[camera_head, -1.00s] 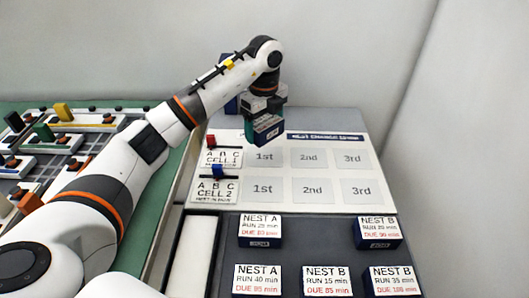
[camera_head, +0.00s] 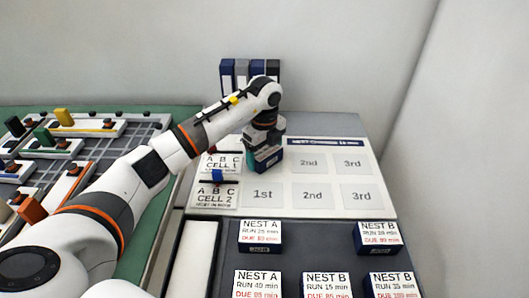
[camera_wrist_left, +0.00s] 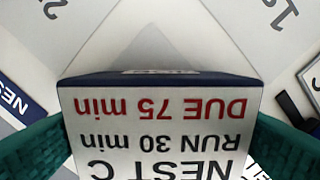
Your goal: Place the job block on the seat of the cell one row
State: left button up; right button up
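My left gripper (camera_head: 263,158) is shut on a dark navy job block (camera_head: 269,160) with teal fingers on its sides. In the left wrist view the job block (camera_wrist_left: 155,125) shows a white label reading NEST C, RUN 30 min, DUE 75 min. In the head view the block stands over the 1st seat of the cell one row and hides it. I cannot tell whether it touches the board. The cell one sign (camera_head: 221,163) is left of it. The 2nd seat (camera_head: 309,163) and 3rd seat (camera_head: 353,164) of that row are empty. My right gripper is out of view.
The cell two row, with its sign (camera_head: 215,196), has an empty 1st seat (camera_head: 263,195), 2nd and 3rd. Several labelled blocks, such as one NEST A block (camera_head: 260,236), stand in front on a dark surface. Binders (camera_head: 227,78) stand behind. A green table with fixtures is at left.

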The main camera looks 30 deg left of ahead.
aim_at(264, 150)
pick_arm(q)
jog(key=o, duration=0.3)
notch_tip(264, 150, up, 12)
jog(key=shift+r, duration=0.2)
dwell(0.3)
